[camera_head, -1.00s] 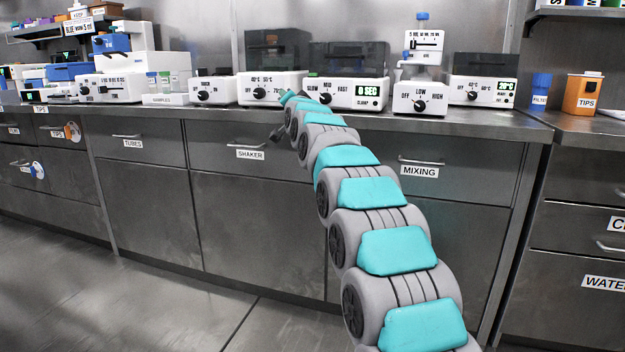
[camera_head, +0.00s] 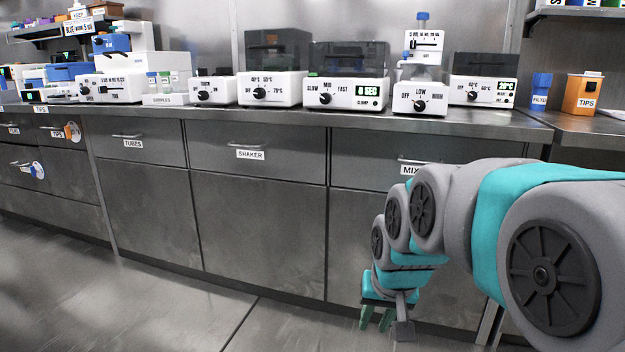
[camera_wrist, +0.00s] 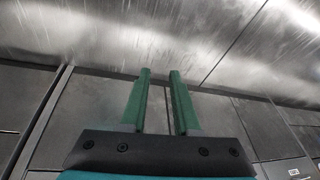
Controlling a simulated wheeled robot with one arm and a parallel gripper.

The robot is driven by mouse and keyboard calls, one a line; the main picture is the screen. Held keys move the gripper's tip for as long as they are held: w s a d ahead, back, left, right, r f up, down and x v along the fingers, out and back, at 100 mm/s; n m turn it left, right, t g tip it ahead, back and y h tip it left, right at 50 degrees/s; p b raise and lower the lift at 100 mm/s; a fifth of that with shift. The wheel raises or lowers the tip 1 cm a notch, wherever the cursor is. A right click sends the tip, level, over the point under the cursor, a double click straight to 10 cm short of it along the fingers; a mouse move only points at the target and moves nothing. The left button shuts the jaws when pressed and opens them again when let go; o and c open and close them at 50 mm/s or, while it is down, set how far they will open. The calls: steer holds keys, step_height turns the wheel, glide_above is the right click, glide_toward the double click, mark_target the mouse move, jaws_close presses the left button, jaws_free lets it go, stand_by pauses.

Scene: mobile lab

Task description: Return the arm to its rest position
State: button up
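My arm, grey and teal, is folded at the lower right of the head view, in front of the drawers. My gripper (camera_head: 377,318) hangs at its end, pointing down, low in front of the cabinet doors and well clear of the bench top. In the wrist view my gripper (camera_wrist: 158,78) shows two green fingers apart with an empty gap between them. Nothing is held. Beyond the fingers are the metal floor and cabinet fronts.
The steel bench (camera_head: 290,118) carries several lab devices, among them one reading 0 SEC (camera_head: 345,92). Drawers below include SHAKER (camera_head: 250,154) and TUBES (camera_head: 133,143). An orange TIPS box (camera_head: 583,95) stands on the right bench. The floor (camera_head: 150,310) at left is clear.

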steer(key=s+d+f+n+g, duration=0.1)
steer(key=s+d+f+g, duration=0.2)
steer(key=s, duration=1)
steer(key=s+d+f+g, duration=0.1)
steer(key=s+f+g, duration=0.3)
steer(key=s, duration=0.8)
step_height(320, 180, up, 14)
steer(key=t+p, duration=0.1)
steer(key=p, duration=1.4)
steer(key=shift+f+h, duration=0.15)
steer(key=shift+h, duration=0.25)
